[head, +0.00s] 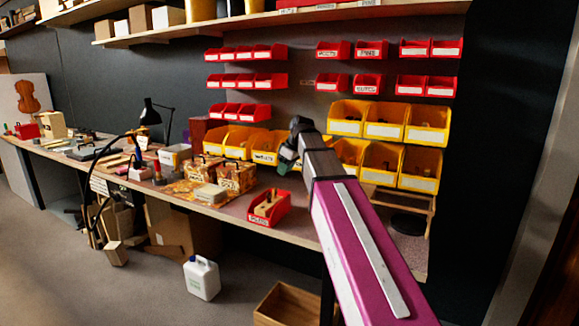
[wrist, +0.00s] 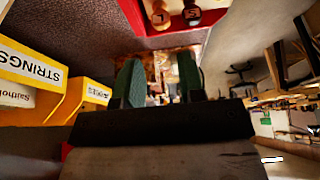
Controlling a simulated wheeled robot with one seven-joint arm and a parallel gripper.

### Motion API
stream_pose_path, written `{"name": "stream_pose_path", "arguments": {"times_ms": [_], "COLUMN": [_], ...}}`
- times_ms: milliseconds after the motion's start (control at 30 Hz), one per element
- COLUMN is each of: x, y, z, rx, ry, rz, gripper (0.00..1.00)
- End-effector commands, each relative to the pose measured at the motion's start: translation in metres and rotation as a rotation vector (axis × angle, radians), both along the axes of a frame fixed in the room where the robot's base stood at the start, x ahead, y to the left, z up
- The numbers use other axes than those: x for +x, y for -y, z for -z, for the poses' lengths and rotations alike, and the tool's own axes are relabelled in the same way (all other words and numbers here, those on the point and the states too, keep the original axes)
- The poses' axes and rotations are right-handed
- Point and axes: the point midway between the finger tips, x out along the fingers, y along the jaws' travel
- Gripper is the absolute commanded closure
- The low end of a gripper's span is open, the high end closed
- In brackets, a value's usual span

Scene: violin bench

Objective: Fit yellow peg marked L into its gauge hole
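A red open bin (head: 268,220) stands on the bench near its front edge, with small light-coloured pegs (head: 267,203) in it. In the wrist view the same bin (wrist: 190,37) shows at the top, with a yellowish-tan peg (wrist: 160,17) and a dark peg (wrist: 192,13) side by side, each with a small mark. The mark on the tan peg is too small to read surely. My gripper (head: 287,158) is above the bench, above and behind the bin. In the wrist view its two green fingers (wrist: 157,82) are apart with nothing between them. I cannot make out a gauge hole.
Yellow bins (head: 383,131) line the back of the bench. Patterned boxes (head: 236,177) stand left of the red bin. A wooden frame (head: 400,196) is at the right. A white jug (head: 201,279) and an open wooden crate (head: 287,305) are on the floor.

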Motion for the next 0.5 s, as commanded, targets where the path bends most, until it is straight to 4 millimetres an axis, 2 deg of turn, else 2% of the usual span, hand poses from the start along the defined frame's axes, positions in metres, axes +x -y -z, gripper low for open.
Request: {"name": "stream_pose_path", "arguments": {"times_ms": [167, 500], "x": [0.003, 0.015], "y": [-0.006, -0.024], "z": [0.016, 0.068], "rx": [0.0, 0.0], "ry": [-0.002, -0.002], "rz": [-0.001, 0.0], "gripper": [0.64, 0.64]}}
